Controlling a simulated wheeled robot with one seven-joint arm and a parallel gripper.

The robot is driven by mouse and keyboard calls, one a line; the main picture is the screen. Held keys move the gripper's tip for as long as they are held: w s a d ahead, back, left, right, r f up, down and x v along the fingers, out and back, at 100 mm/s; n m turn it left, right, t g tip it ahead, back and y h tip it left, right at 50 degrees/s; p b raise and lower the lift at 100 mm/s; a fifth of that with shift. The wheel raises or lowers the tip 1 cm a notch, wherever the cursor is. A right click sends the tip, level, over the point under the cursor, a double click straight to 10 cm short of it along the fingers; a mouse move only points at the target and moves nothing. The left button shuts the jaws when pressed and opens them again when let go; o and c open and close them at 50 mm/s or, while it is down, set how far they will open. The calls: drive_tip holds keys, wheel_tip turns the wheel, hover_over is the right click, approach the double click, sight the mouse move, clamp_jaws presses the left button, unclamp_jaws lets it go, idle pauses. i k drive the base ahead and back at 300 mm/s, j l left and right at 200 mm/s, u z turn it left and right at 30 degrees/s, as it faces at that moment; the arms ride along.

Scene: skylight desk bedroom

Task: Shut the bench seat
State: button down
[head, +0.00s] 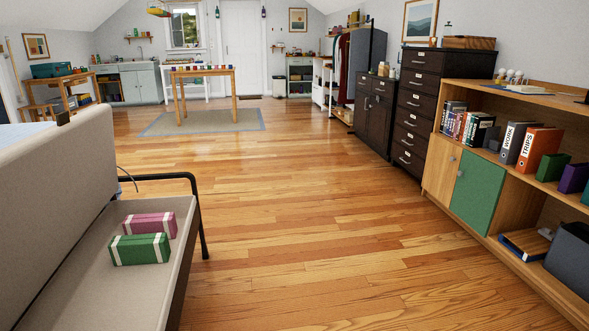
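The beige bench (75,190) stands at the lower left, cut off by the picture's edge. Its tall padded panel (60,175) stands upright on the left, and a flat beige surface (85,285) lies in front of it. I cannot tell whether the upright panel is a raised seat or a fixed backrest. A pink box with white bands (150,224) and a green box with white bands (139,249) lie side by side on the flat surface. A black tubular armrest (165,178) is at the bench's far end. My gripper is not in view.
Wooden floor (290,220) is clear right of the bench. A wooden shelf unit (437,170) with binders and a green door (477,190) lines the right side. Dark drawers (410,130) stand beyond it. A wooden table (203,72) stands on a rug (205,122) farther back.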

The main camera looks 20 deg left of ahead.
sight(55, 182)
drive_tip(key=i+j+u, duration=0.2)
drive_tip(key=i+u, duration=0.65)
drive_tip(key=i, duration=0.2)
drive_tip(key=i+l+u, duration=0.2)
drive_tip(key=i+u, duration=0.2)
drive_tip(key=i, duration=0.1)
